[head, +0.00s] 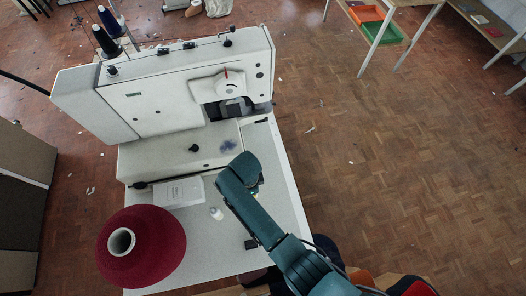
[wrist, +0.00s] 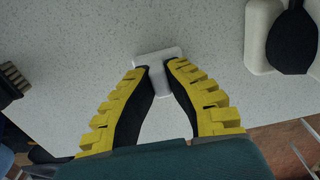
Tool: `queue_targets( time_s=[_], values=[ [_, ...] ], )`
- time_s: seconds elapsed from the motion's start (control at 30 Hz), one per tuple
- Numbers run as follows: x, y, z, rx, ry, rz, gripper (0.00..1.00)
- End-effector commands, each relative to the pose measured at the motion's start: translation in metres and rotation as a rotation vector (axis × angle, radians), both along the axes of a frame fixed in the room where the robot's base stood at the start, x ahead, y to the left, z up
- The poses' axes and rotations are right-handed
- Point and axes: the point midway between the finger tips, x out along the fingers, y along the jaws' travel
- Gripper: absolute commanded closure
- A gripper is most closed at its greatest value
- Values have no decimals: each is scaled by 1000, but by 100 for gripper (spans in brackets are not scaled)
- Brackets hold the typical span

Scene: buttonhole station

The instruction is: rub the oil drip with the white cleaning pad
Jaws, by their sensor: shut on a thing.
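The oil drip is a dark bluish smudge (head: 228,146) on the pale flat bed of the buttonhole machine (head: 165,158) in the head view. My gripper (wrist: 161,72) is shut on the white cleaning pad (wrist: 158,54), with one yellow-and-black finger on each side of its narrow part. The pad's wider end points away from the gripper, over the pale speckled tabletop. Whether it touches the tabletop is unclear.
A dark brush-like block (wrist: 10,82) is at the left in the wrist view. A black oval part (wrist: 292,38) is at the upper right.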

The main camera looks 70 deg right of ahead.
Motion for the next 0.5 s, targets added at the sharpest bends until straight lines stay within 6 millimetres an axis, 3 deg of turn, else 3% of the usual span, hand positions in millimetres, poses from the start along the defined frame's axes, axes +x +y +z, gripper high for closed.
queue_targets(
  time_s=[0.07, 0.2, 0.5],
  values=[
    [5, -5, -3, 0, 0, 2, 100],
    [5, -4, 26, -1, -3, 5, 100],
    [6, -2, 49, 0, 0, 9, 100]
  ],
)
